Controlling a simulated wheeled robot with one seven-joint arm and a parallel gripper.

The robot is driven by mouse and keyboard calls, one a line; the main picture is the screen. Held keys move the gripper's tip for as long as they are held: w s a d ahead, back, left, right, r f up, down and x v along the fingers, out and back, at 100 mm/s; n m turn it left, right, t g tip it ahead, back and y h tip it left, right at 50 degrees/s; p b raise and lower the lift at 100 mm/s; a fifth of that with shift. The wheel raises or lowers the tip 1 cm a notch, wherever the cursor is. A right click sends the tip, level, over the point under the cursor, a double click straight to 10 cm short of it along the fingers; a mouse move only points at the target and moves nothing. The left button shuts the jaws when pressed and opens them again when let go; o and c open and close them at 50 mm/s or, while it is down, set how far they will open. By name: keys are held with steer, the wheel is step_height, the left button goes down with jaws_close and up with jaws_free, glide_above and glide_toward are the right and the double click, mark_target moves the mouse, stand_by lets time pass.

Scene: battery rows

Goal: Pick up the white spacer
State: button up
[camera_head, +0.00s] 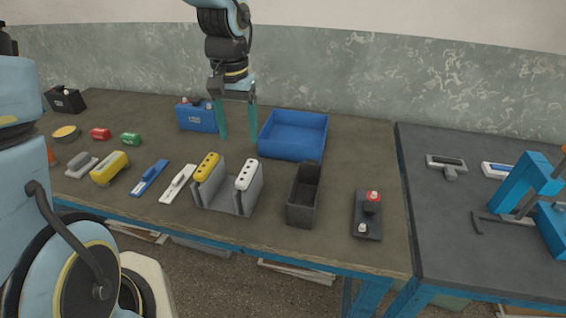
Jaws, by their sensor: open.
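Two white pieces could be the white spacer, and I cannot tell which it is. One is a flat white strip with a raised grip (178,183), lying on the table beside a similar blue strip (149,177). The other is a white bar with dark dots (249,175), on the right wall of a grey U-shaped holder (225,199); a yellow dotted bar (207,167) is on its left wall. My gripper (237,136) points down with two teal fingers spread and nothing between them. It appears behind the holder, apart from both white pieces.
A blue bin (294,155) and a blue battery (197,117) flank my gripper. A dark open box (303,202) and a dark block with a red knob (367,222) stand right of the holder. A yellow block (109,169) lies left. A second table (440,230) adjoins at right.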

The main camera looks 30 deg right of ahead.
glide_above(247, 170)
steer(key=f, duration=0.5)
steer(key=shift+d+p, duration=0.2)
steer(key=shift+p, duration=0.1)
steer(key=shift+a+f+p, duration=0.15)
steer(key=shift+f+p, duration=0.3)
steer(key=shift+f, duration=1)
steer(key=shift+a+f+p, duration=0.1)
steer(key=shift+f+p, duration=0.3)
steer(key=shift+f, duration=1.05)
jaws_close()
